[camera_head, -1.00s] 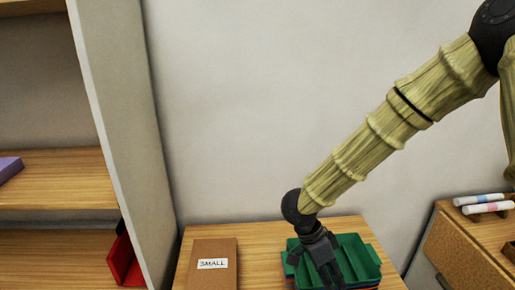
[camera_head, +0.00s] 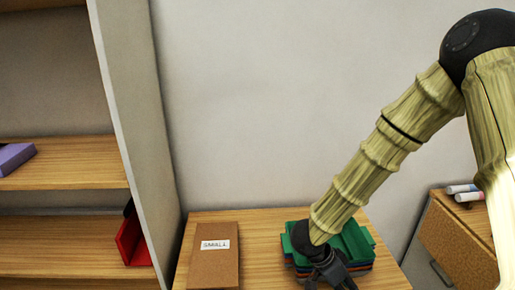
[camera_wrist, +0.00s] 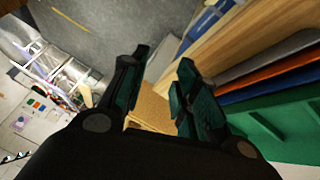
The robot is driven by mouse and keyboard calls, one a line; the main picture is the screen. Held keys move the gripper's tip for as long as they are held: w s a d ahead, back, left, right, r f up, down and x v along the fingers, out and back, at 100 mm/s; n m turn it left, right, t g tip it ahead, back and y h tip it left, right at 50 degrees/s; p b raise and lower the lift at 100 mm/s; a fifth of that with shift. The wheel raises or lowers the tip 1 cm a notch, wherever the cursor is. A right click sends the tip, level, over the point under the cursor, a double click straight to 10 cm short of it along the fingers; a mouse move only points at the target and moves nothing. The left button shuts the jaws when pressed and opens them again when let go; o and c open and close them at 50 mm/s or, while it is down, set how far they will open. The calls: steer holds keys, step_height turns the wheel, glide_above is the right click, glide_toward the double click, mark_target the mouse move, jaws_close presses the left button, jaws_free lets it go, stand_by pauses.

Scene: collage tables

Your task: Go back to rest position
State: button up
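My gripper (camera_head: 335,280) hangs at the front of a stack of trays, with a green tray (camera_head: 358,243) on top. My forearm and wrist hide part of the stack. In the wrist view, the two dark fingers of my gripper (camera_wrist: 162,68) stand apart with nothing seen held between them. The green tray (camera_wrist: 290,128) is at the right of that view, with orange, blue and grey tray edges beside it.
A brown box (camera_head: 213,268) labelled SMALL lies left of the stack on the wooden table (camera_head: 262,222). A shelf (camera_head: 70,180) on the left holds a purple item (camera_head: 14,157) and a red bin (camera_head: 130,240). A cork-fronted cabinet (camera_head: 455,245) with markers stands right.

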steer(key=s+d+f+n+t+y+b, duration=0.1)
steer(key=s+f+n+t+b, duration=0.2)
steer(key=f, duration=0.7)
steer(key=s+d+f+n+t+y+b, duration=0.1)
steer(key=s+d+f+n, duration=0.2)
steer(key=f, duration=0.7)
steer(key=s+a+f+n+g+y+b, duration=0.1)
steer(key=s+a+f+n+y, duration=0.1)
steer(key=s+f, duration=0.4)
steer(key=s+a+f+n+g+y+b, duration=0.1)
steer(key=s+f+n, duration=0.4)
steer(key=s, duration=0.8)
steer(key=shift+a+f+g+y+b, duration=0.35)
steer(key=shift+a+g+y, duration=0.25)
steer(key=shift+a+y, duration=0.45)
steer(key=shift+s+a, duration=0.15)
steer(key=shift+a, duration=0.1)
